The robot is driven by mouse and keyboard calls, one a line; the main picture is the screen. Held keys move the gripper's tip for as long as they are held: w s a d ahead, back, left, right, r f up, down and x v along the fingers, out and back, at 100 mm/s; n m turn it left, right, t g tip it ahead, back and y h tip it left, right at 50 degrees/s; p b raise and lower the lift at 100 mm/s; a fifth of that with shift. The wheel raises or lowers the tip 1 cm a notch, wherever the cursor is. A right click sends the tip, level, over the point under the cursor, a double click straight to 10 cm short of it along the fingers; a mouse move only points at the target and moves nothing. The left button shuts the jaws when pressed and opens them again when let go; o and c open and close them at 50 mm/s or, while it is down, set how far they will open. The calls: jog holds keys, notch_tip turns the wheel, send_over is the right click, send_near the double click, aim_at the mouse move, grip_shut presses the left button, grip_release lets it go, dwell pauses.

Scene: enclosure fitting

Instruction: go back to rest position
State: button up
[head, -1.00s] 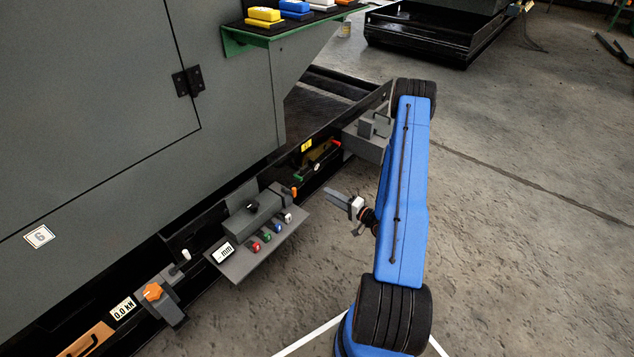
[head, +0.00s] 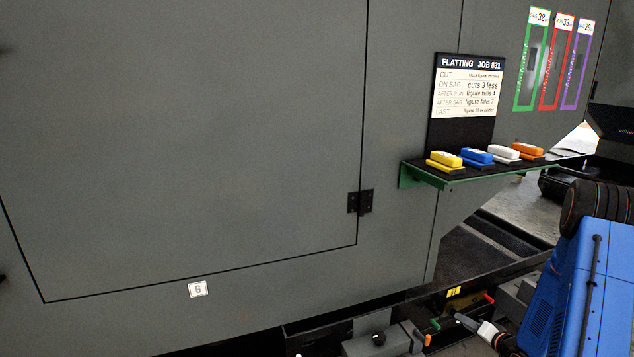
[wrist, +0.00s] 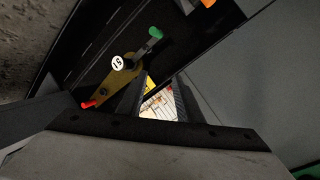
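My gripper (head: 462,322) is at the lower right of the head view, on the end of my blue arm. It points left and stands in front of the dark rail below the cabinet, close in the picture to a small brass part with red and green ends. In the wrist view two dark ribbed fingers (wrist: 160,100) stand apart with a bright gap between them, and I see nothing held. The brass part (wrist: 122,78) shows beside them in the wrist view, with a round white label, a green handle and a red tip.
A grey cabinet (head: 200,130) with a hinged door fills the left and middle. A green shelf (head: 450,180) holds yellow, blue, white and orange blocks below a job board (head: 468,95). Some floor shows at right.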

notch_tip(320, 180, up, 15)
jog(key=a+n+g+h, duration=0.2)
jog(key=h, duration=0.2)
jog(key=s+a+r+n+g+h, duration=0.1)
jog(key=s+a+r, duration=0.2)
jog(key=s+r, duration=0.25)
jog(key=s+a+r+g+h, duration=0.1)
jog(key=s+a+r, duration=0.25)
jog(key=r, duration=0.25)
jog(key=s+a+r+n+g+y, duration=0.1)
jog(key=s+a+r, duration=0.2)
jog(key=s, duration=0.8)
jog(key=s+a+r+n+g, duration=0.1)
jog(key=s+a+r, duration=0.2)
jog(key=s+a, duration=0.4)
jog(key=s+a+r+n+g+y, duration=0.1)
jog(key=s+a, duration=0.4)
jog(key=s, duration=0.9)
jog(key=shift+s+a+r+n+g+y, duration=0.2)
jog(key=shift+s+r+n+g+y, duration=0.15)
jog(key=shift+r+g, duration=0.4)
jog(key=shift+r, duration=0.15)
